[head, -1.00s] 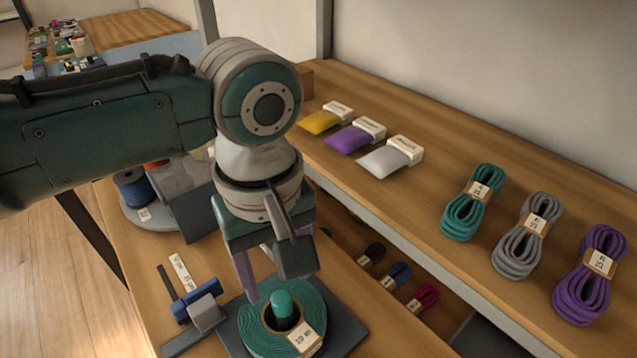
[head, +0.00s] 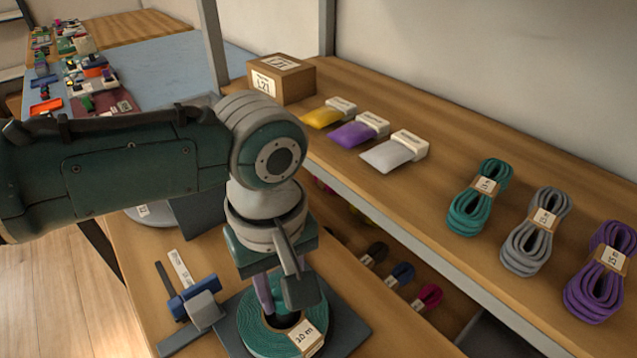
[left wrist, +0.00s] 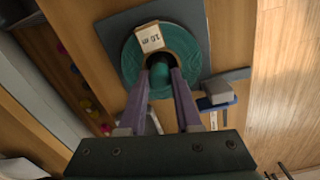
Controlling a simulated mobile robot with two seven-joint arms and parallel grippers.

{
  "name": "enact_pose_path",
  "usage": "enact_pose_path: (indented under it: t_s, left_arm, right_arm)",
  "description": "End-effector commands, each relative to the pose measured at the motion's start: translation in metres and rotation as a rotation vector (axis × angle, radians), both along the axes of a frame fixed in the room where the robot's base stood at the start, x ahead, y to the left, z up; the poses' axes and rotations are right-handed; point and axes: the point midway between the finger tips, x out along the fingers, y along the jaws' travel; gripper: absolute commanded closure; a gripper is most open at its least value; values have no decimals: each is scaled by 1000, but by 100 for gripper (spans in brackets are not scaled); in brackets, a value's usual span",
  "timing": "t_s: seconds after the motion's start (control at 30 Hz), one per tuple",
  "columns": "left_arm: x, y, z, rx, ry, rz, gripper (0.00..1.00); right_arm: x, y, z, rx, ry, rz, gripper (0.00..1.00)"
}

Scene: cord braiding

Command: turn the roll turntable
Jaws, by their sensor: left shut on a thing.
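A roll of teal cord (head: 255,336) with a "10 m" label (head: 307,337) lies flat on a dark grey square base (head: 350,332) at the bottom of the head view. The roll also shows in the left wrist view (left wrist: 132,62), its label (left wrist: 149,37) at the top of its centre hole. My left gripper (head: 279,308) points down into the middle of the roll. In the left wrist view its two purple fingers (left wrist: 160,76) are shut on the teal knob (left wrist: 158,72) at the roll's centre. In the head view the gripper hides the knob. My right gripper is in neither view.
A blue and grey clamp-like tool (head: 197,303) lies just left of the base. A shelf behind holds several packets (head: 350,134), a cardboard box (head: 281,79) and cord hanks (head: 480,200). Small hanks lie below the shelf. Bare wood lies right of the base.

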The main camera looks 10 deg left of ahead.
Motion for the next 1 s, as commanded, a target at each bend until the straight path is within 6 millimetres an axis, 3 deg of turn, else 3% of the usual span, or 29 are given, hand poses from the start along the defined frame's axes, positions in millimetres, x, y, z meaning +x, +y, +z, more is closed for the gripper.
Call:
enact_pose_path:
  t_s: [0.03,0.2,0.67,1.0]
  left_arm:
    - [0,0,0,0,0,0,80]
    - [0,0,0,0,0,0,99]
    - [0,0,0,0,0,-10,100]
    - [0,0,1,0,1,-109,100]
  right_arm:
    - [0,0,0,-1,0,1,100]
    - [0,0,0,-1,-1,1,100]
    - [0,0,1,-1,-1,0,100]
    - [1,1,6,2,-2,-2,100]
